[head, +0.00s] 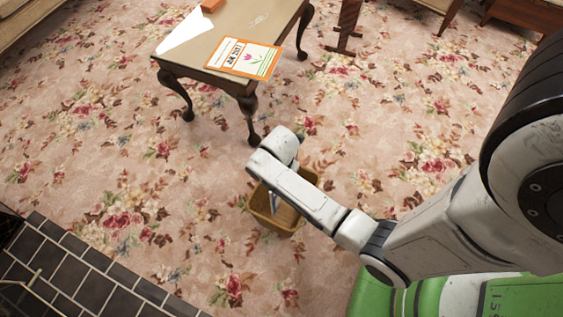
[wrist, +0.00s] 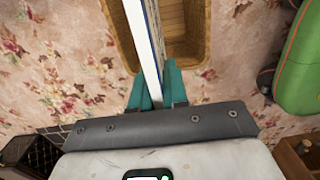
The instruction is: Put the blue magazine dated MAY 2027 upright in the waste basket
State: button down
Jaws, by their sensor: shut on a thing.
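A thin blue and white magazine (wrist: 143,45) shows edge-on in the wrist view, between the teal fingers of my gripper (wrist: 155,75), which is shut on it. Its cover and date cannot be read. The waste basket (wrist: 207,40) is tan and woven, and the magazine stands across its opening in that view. In the head view the basket (head: 262,223) sits on the carpet under my arm, which hides part of it. A small blue and white piece of the magazine (head: 273,201) shows at the basket's opening. My fingers are hidden there.
A low wooden table (head: 215,78) at the top holds an orange-bordered magazine (head: 246,58) with a tulip, a white sheet (head: 187,33) and an orange block (head: 211,5). Dark hearth tiles (head: 70,270) lie at lower left. The carpet around the basket is clear.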

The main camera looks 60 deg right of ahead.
notch_tip(320, 180, down, 11)
jog(key=b, duration=0.6)
dwell(0.6)
jog(key=shift+b, duration=0.3)
jog(key=c, duration=1.1)
grip_release()
jog(key=shift+o, duration=0.2)
jog(key=shift+r, duration=0.1)
notch_tip(320, 180, up, 11)
jog(key=p, duration=0.4)
jog(key=shift+a+f, duration=0.2)
